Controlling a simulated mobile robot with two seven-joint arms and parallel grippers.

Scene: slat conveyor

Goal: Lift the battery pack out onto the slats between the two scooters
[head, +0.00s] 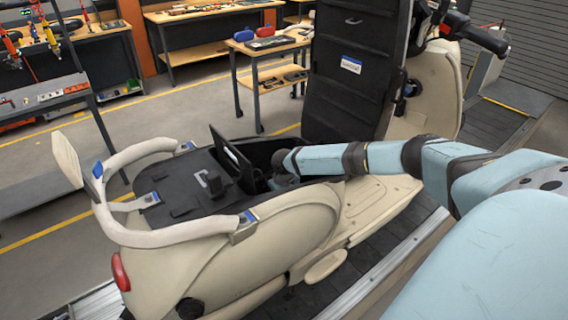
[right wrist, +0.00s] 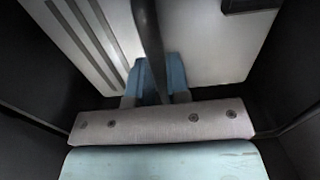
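The cream scooter (head: 215,245) stands with its rear to the left and its underseat bay open. My right arm reaches in from the right, and its gripper is hidden inside the bay in the head view. In the right wrist view a pale battery pack (right wrist: 205,40) with grey ribs lies inside dark walls. A dark bar, which looks like its handle (right wrist: 148,30), runs between the blue fingertips of my right gripper (right wrist: 155,75). The fingers are close together and appear shut on this bar. Whether the pack is lifted cannot be told. My left gripper is not in view.
The raised black lid (head: 230,155) stands beside my right wrist. A tall black panel (head: 350,95) with a label rises behind it. A pale grab rail (head: 150,238) surrounds the scooter's rear. Dark slats (head: 290,305) run along the scooter's near side. Workbenches stand farther back.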

